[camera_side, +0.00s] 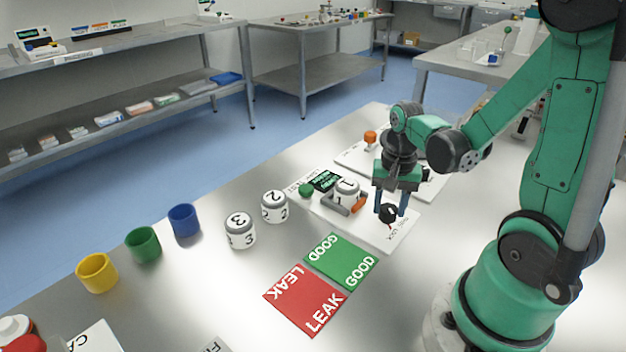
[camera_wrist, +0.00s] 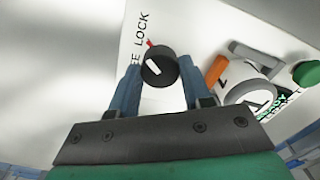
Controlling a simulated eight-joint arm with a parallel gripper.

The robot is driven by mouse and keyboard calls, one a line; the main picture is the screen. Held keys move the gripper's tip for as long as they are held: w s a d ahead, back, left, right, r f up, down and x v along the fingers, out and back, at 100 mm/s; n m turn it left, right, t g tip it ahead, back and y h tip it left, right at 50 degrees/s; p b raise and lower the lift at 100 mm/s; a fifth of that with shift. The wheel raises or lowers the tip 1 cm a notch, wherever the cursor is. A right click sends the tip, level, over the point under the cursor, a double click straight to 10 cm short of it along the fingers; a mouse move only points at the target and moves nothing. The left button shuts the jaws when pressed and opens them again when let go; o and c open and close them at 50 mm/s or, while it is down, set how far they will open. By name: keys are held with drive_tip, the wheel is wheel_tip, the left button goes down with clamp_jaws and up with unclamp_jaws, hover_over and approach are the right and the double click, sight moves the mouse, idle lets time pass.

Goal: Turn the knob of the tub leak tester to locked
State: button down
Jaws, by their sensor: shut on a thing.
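The tub leak tester (camera_side: 372,237) is a white plate with a green screen, a green button, an orange part and a black knob (camera_side: 388,214). In the wrist view the round black knob (camera_wrist: 159,66) carries a white pointer line that lies off the small red mark beside the word LOCK. My gripper (camera_side: 390,208) points down over the knob. Its two blue fingers (camera_wrist: 160,75) stand on either side of the knob and are shut on it. A white tub marked 1 (camera_side: 346,188) sits in the tester's grey holder, beside the orange part.
Tubs marked 2 (camera_side: 274,207) and 3 (camera_side: 240,231) stand left of the tester. A green GOOD mat (camera_side: 341,262) and a red LEAK mat (camera_side: 303,298) lie in front. Blue, green and yellow cups (camera_side: 97,272) stand further left. Bare table lies between them.

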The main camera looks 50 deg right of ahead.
sight(388, 208)
drive_tip(key=shift+m, duration=0.4)
drive_tip(key=shift+c, duration=1.9)
unclamp_jaws()
drive_tip(key=shift+r, duration=0.1)
drive_tip(key=shift+r, duration=2.7)
drive_tip(key=w+a+r+n+t, duration=0.2)
drive_tip(key=a+n+t, duration=0.1)
drive_tip(key=a+n, duration=0.3)
drive_tip(key=w+a+r+n+t, duration=0.3)
drive_tip(key=a+n+t, duration=0.1)
drive_tip(key=a+n, duration=0.2)
drive_tip(key=shift+r+n, duration=0.2)
drive_tip(key=shift+n, duration=0.4)
